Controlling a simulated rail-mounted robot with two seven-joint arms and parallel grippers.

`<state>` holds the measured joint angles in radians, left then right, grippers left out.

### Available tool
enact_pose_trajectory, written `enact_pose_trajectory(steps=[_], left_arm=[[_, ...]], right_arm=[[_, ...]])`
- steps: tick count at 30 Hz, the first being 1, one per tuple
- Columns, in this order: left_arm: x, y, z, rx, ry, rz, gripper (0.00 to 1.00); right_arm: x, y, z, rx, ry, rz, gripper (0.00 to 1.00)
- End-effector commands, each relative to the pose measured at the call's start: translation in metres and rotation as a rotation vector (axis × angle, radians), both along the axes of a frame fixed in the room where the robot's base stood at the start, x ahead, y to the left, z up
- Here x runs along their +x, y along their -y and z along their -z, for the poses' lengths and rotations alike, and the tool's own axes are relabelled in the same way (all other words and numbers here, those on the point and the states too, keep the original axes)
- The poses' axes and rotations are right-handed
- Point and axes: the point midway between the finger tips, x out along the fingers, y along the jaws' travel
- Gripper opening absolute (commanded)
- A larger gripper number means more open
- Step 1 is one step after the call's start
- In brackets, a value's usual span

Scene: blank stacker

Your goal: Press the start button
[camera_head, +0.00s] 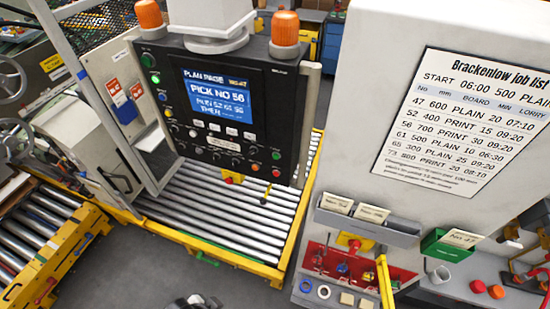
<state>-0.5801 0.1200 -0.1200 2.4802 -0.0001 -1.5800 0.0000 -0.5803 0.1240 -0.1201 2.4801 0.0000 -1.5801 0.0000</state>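The dark control panel (228,105) hangs upright left of centre, above the roller conveyor. Its blue screen (217,97) reads "PLAN PAGE" and "PICK NO 56". Green buttons show on the panel, at the upper left edge (148,61), just below it (155,78) and at the lower right (276,155). Their labels are too small to read, so I cannot tell which one is start. Neither gripper can be made out. A small grey part at the bottom edge is cut off and I cannot tell what it is.
Orange beacons (149,14) stand above the panel. The roller conveyor (215,212) has yellow rails. A white board with a job list (465,120) stands at right, above a grey card tray (367,228), a green card holder (448,245) and a red tray. Grey floor (120,270) is clear at lower left.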

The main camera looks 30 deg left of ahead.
Motion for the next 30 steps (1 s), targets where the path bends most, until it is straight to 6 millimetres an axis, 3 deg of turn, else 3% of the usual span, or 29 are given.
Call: enact_pose_trajectory(steps=[7, 30], left_arm=[[0.0000, 0.0000, 0.0000, 0.000, 0.000, 0.000, 0.00], [0.0000, 0.0000, 0.0001, 0.000, 0.000, 0.000, 0.00]], right_arm=[[0.0000, 0.0007, 0.0000, -0.002, 0.000, -0.001, 0.00], [0.0001, -0.0024, -0.0002, 0.008, 0.000, 0.006, 0.00]])
